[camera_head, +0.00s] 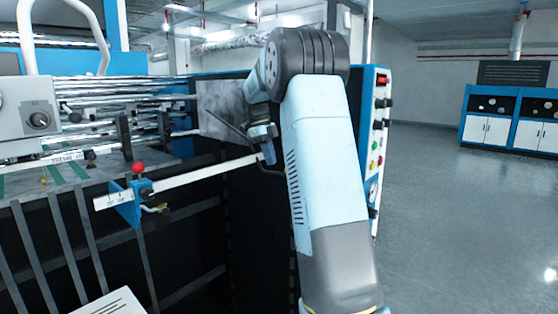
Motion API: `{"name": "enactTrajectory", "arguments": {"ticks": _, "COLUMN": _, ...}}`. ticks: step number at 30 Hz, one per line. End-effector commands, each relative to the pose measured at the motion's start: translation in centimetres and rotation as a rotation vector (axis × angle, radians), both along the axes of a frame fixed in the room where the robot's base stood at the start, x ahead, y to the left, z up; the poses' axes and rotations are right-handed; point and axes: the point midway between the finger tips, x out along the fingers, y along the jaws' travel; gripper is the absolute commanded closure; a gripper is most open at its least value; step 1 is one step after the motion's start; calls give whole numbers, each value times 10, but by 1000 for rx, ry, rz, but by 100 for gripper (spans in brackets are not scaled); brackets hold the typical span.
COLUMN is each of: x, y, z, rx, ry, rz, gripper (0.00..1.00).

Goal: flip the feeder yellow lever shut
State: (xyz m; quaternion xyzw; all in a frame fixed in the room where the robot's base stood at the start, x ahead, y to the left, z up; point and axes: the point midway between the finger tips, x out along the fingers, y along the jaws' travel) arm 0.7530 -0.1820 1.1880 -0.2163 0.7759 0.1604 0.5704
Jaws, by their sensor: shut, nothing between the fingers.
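A small yellowish lever (155,208) sticks out to the right below the blue bracket (126,205) at the feeder's side guide. It is small, and its exact angle is hard to read. A red ball knob (138,168) stands on top of the same bracket. My arm rises in the right middle and bends over at the top. My gripper (268,156) hangs down left of my forearm, near the right end of the white ruler bar. It is shut and empty, well to the right of the lever and apart from it. My forearm may hide part of it.
The white ruler bar (205,177) runs from the bracket towards my gripper. Machine rollers (120,95) and a grey control box (28,118) are at the left. A button panel (378,130) stands behind my arm. Open floor (460,220) lies at the right.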

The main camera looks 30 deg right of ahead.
Motion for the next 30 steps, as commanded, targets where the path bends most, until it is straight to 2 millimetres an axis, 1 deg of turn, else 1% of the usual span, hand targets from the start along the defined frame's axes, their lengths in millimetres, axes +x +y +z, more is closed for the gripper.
{"name": "enactTrajectory", "arguments": {"ticks": 1, "x": -9, "y": -6, "z": 2, "rx": -1, "ry": -3, "rz": -4, "gripper": 100}}
{"name": "enactTrajectory", "arguments": {"ticks": 3, "x": -16, "y": -10, "z": 0, "rx": -1, "ry": -3, "rz": -2, "gripper": 100}}
{"name": "enactTrajectory", "arguments": {"ticks": 9, "x": -28, "y": -17, "z": -3, "rx": -2, "ry": -3, "rz": 0, "gripper": 100}}
{"name": "enactTrajectory", "arguments": {"ticks": 23, "x": -31, "y": -18, "z": -4, "rx": -2, "ry": -3, "rz": 3, "gripper": 100}}
{"name": "enactTrajectory", "arguments": {"ticks": 26, "x": -31, "y": -15, "z": -4, "rx": -1, "ry": -3, "rz": 14, "gripper": 100}}
{"name": "enactTrajectory", "arguments": {"ticks": 30, "x": -31, "y": -4, "z": -4, "rx": -2, "ry": -3, "rz": 61, "gripper": 100}}
